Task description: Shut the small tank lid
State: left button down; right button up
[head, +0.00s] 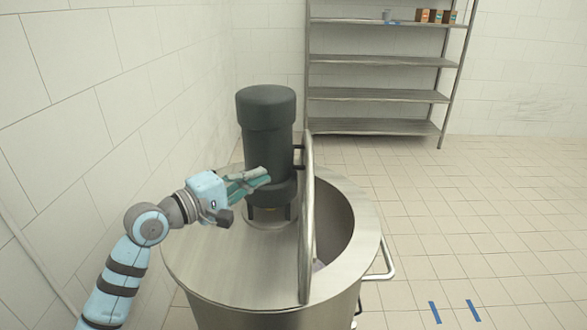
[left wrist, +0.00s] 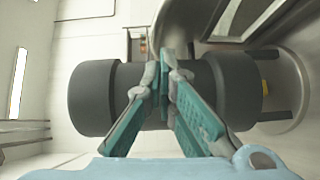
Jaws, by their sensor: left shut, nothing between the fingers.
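The steel tank (head: 225,265) stands in front of me in the head view. Its small lid (head: 306,230) is open and stands upright, seen nearly edge-on, at the middle of the tank top. The right part of the tank is open and shows its inside wall. My left gripper (head: 264,177) is shut and empty, left of the lid, in front of the dark motor on the tank top. In the left wrist view the shut fingers (left wrist: 168,65) lie across the view of the motor; whether they touch it I cannot tell. My right gripper is not in view.
The dark cylindrical motor (head: 268,135) rises from the tank top behind my left gripper. A side handle (head: 386,262) sticks out at the tank's right. A metal shelf (head: 380,95) with a few small items stands at the back.

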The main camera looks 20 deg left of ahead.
pick_arm(q)
jog(key=w+d, duration=0.5)
jog(key=d, duration=0.1)
jog(key=shift+w+d+f, duration=0.2)
jog(key=shift+w+d, duration=0.1)
jog(key=shift+d, duration=0.05)
